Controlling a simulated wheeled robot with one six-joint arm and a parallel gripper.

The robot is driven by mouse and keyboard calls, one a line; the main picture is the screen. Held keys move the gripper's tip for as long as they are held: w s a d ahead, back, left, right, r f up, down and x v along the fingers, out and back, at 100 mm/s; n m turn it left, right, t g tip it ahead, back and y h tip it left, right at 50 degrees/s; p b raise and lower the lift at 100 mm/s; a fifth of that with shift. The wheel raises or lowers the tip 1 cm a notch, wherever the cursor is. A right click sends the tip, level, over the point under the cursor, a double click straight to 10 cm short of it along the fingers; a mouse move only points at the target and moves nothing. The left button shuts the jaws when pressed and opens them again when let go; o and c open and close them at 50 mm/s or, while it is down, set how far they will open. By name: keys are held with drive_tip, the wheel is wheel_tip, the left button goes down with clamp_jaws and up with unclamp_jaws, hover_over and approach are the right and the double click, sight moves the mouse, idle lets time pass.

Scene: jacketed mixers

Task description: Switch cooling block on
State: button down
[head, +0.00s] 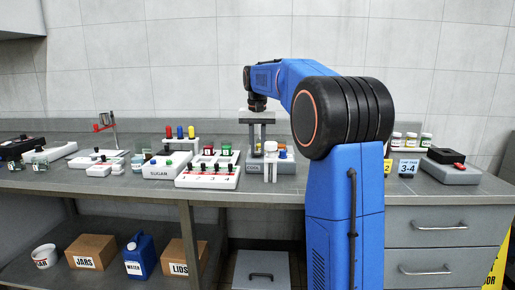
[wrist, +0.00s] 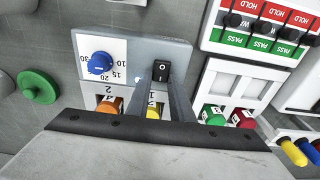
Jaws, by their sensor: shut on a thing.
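The cooling block is a grey box on the bench in the head view (head: 284,168), partly hidden by my arm and a small rack. In the wrist view its top (wrist: 181,50) shows a blue dial (wrist: 101,63) with numbers and a black rocker switch (wrist: 162,71) with a white mark. A small pale light (wrist: 138,82) sits left of the switch. My gripper (head: 257,146) points down over the block. In the wrist view its two fingers (wrist: 162,84) stand at either side of the switch's near end and are shut on it. The exact contact is hard to see.
Orange (wrist: 110,104) and yellow (wrist: 152,111) caps sit in numbered slots beside the block. A rack with green and red caps (wrist: 213,114) and a HOLD/PASS panel (wrist: 262,28) stand close on the right. A green knob (wrist: 38,87) is at the left.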

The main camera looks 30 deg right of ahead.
sight(257, 154)
drive_tip(key=c, duration=1.6)
unclamp_jaws()
drive_tip(key=shift+o, duration=0.2)
drive_tip(key=shift+r, duration=0.1)
wheel_tip(257, 154, up, 17)
drive_tip(key=s, duration=0.1)
drive_tip(key=shift+s+a, duration=0.2)
drive_tip(key=shift+a, duration=0.25)
drive_tip(key=s+a+f+n+t, duration=0.1)
drive_tip(key=s+a+f, duration=0.3)
drive_tip(key=s, duration=0.2)
drive_tip(key=s+a+f+n, duration=0.1)
drive_tip(key=s+a+f, duration=0.3)
drive_tip(key=s, duration=0.2)
drive_tip(key=s+a+f+n+t, duration=0.1)
drive_tip(key=s+a+f+n, duration=0.1)
drive_tip(key=s+a+f, duration=0.35)
drive_tip(key=s+a+f+n+t, duration=0.1)
drive_tip(key=s+a+f, duration=0.3)
drive_tip(key=s+f, duration=1.6)
wheel_tip(257, 154, down, 2)
drive_tip(key=shift+s+f+n+t+y, duration=0.2)
drive_tip(key=shift+s+n+t+y, duration=0.15)
drive_tip(key=shift+n, duration=0.55)
